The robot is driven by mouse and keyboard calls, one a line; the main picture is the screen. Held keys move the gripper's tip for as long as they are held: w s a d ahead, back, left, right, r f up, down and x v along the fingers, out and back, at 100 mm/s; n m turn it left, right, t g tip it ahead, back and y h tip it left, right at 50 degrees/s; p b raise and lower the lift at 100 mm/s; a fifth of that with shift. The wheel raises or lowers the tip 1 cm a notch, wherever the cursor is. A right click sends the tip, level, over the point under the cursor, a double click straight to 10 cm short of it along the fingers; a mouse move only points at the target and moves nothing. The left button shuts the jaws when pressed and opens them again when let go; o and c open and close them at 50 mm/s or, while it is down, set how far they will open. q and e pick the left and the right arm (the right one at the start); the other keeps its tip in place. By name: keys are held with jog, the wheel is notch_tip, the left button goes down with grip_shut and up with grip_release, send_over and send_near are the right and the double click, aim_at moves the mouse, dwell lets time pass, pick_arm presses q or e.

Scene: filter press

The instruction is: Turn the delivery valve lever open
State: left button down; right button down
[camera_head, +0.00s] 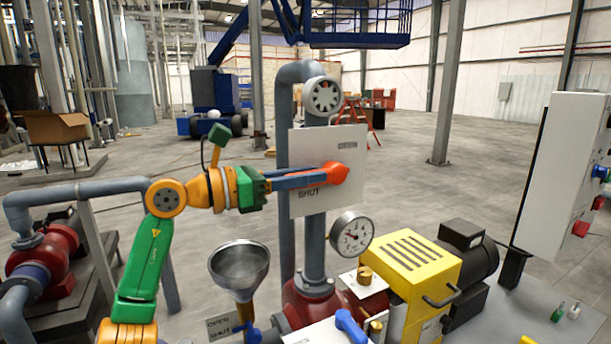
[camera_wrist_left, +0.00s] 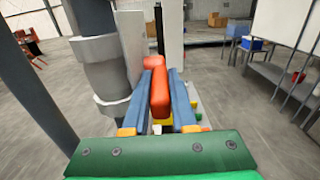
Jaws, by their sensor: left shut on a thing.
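The delivery valve lever (camera_head: 337,173) is red-orange and sits in front of a white plate (camera_head: 350,205) on the grey vertical pipe. The plate reads OPEN at its upper right and SHUT at its lower left. The lever points left from its hub, roughly level, just above the word SHUT. My left gripper (camera_head: 312,178) reaches in from the left with its blue fingers shut on the lever. In the left wrist view the lever (camera_wrist_left: 158,88) stands between the two fingers, which hide part of its sides. My right gripper is in neither view.
A pressure gauge (camera_head: 351,236) and a metal funnel (camera_head: 239,268) are below the plate. A yellow pump housing (camera_head: 415,275) with a dark motor is at lower right. A blue lever (camera_head: 351,326) is at the bottom. A white cabinet (camera_head: 565,170) stands far right.

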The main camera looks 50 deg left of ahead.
aim_at(332, 167)
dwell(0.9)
pick_arm(q)
jog(key=shift+r+g+p, duration=0.5)
jog(key=shift+p, duration=0.4)
jog(key=r+g+p, duration=0.1)
jog(key=p, duration=0.2)
jog(key=g+y+p, duration=0.1)
jog(key=g+p, duration=0.1)
jog(key=p, duration=0.1)
jog(key=w+r+g+p, duration=0.1)
jog(key=g+p, duration=0.1)
jog(key=p, duration=0.1)
jog(key=shift+w+d+r+y, duration=0.1)
jog(key=shift+d+r+y, duration=0.05)
jog(key=shift+r+y, duration=0.25)
jog(key=shift+w+f+g+p, duration=0.2)
jog(key=shift+g+p, duration=0.3)
jog(key=shift+p, duration=0.5)
jog(key=c, duration=0.7)
grip_release()
